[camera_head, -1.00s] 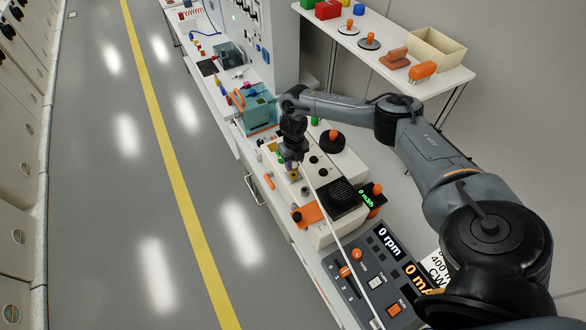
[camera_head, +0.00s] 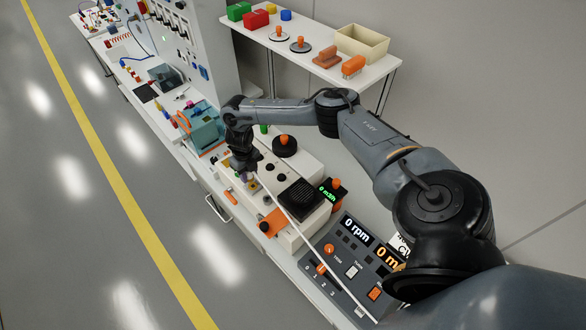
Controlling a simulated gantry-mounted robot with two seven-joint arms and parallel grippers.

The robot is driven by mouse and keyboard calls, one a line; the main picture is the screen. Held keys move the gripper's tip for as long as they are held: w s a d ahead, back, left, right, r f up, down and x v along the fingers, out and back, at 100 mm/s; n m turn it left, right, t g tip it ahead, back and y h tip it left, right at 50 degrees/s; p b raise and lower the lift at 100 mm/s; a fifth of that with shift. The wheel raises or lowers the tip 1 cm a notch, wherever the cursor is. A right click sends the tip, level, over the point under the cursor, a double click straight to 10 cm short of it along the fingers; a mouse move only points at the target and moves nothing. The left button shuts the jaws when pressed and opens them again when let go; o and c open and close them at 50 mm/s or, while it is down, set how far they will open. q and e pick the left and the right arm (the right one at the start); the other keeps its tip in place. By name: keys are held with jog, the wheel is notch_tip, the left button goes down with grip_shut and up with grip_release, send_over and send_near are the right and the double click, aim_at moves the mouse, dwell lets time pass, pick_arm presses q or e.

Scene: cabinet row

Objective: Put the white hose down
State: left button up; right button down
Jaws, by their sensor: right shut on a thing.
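The white hose (camera_head: 305,237) is a long thin white line that runs from my right gripper (camera_head: 246,174) down and to the right. It passes over the beige bench unit and across the grey control panel. My right gripper is shut on the upper end of the hose, above the beige unit (camera_head: 291,240). The fingertips are small and partly hidden by the wrist, so the exact grip is hard to see. My left gripper is not in view.
The grey control panel (camera_head: 341,270) with displays and knobs stands at the front of the bench. A teal box (camera_head: 203,130) stands just beyond my gripper. A white shelf (camera_head: 305,54) with coloured items is behind my arm. The floor at left is clear.

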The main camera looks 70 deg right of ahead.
jog(key=w+a+r, duration=0.2)
notch_tip(320, 180, up, 2)
jog(key=b, duration=0.5)
send_over(308, 165)
jog(key=f, duration=0.5)
jog(key=shift+a, duration=0.2)
jog(key=shift+f, duration=2.55)
jog(key=shift+d, duration=0.1)
jog(key=shift+f+b, duration=0.4)
jog(key=shift+f, duration=0.2)
jog(key=c, duration=0.7)
grip_release()
